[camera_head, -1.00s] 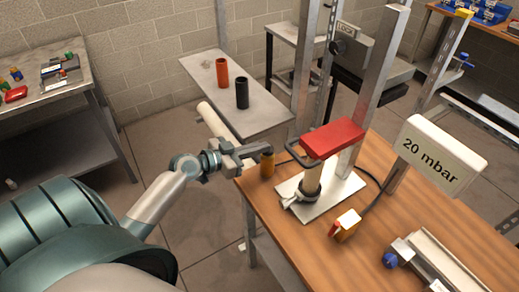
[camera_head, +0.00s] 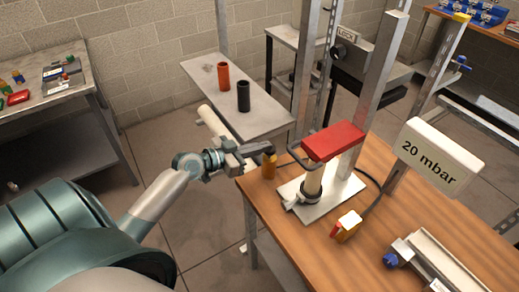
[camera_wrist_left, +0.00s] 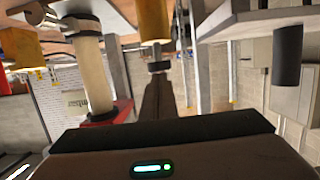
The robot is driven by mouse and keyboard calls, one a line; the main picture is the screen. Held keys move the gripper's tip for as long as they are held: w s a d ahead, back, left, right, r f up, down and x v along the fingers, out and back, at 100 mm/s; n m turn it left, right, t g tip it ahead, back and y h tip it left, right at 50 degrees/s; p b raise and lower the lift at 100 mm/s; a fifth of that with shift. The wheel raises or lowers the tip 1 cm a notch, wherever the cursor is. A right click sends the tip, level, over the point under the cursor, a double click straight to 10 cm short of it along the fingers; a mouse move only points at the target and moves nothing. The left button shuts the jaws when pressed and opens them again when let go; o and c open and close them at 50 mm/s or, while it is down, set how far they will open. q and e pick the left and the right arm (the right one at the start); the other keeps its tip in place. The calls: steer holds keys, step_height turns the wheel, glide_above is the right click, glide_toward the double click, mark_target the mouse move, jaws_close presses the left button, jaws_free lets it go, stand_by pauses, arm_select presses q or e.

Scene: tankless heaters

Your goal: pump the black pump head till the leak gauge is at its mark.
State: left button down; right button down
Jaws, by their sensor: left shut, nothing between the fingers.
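An orange bottle (camera_head: 269,167) with a black pump head (camera_head: 268,150) stands at the near left corner of the wooden bench. My left gripper (camera_head: 258,149) is shut and empty, its fingertips at the pump head. In the left wrist view, which looks upside down, the shut fingers (camera_wrist_left: 158,82) point at the black head (camera_wrist_left: 159,66) below the orange bottle (camera_wrist_left: 154,20). I cannot tell whether they touch. A white display (camera_head: 440,157) reads "20 mbar"; no mark on it can be made out. My right gripper is not in view.
A red-topped pump (camera_head: 333,141) on a white plate stands right of the bottle, close to my fingers. A grey side table (camera_head: 270,120) behind holds red and black cylinders.

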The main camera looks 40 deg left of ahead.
arm_select(q)
steer(key=r+b+v, duration=0.1)
steer(key=b+v, duration=0.3)
steer(key=v, duration=0.6)
steer(key=shift+r, duration=0.4)
stand_by(0.6)
stand_by(0.8)
